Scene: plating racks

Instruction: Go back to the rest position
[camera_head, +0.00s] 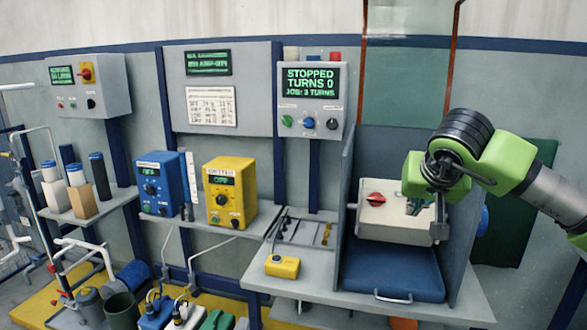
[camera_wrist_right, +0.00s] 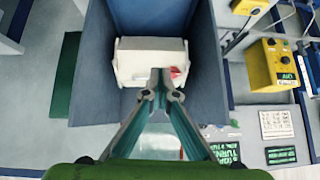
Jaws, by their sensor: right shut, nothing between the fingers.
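My right gripper (camera_head: 418,207) is in the head view, in front of the cream box with a red knob (camera_head: 385,222) inside the blue-grey booth. In the right wrist view its fingertips (camera_wrist_right: 160,80) meet, with nothing between them. The same cream box (camera_wrist_right: 135,60) lies beyond the tips there; I cannot tell whether they touch it. My right arm reaches in from the right edge of the head view. My left gripper is not in view.
The booth's side wall (camera_head: 347,180) stands left of the gripper. A blue tray (camera_head: 395,275) lies below the cream box. A control panel (camera_head: 311,100) reads STOPPED, TURNS 0. Blue (camera_head: 161,185) and yellow (camera_head: 229,193) units stand on the shelf to the left.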

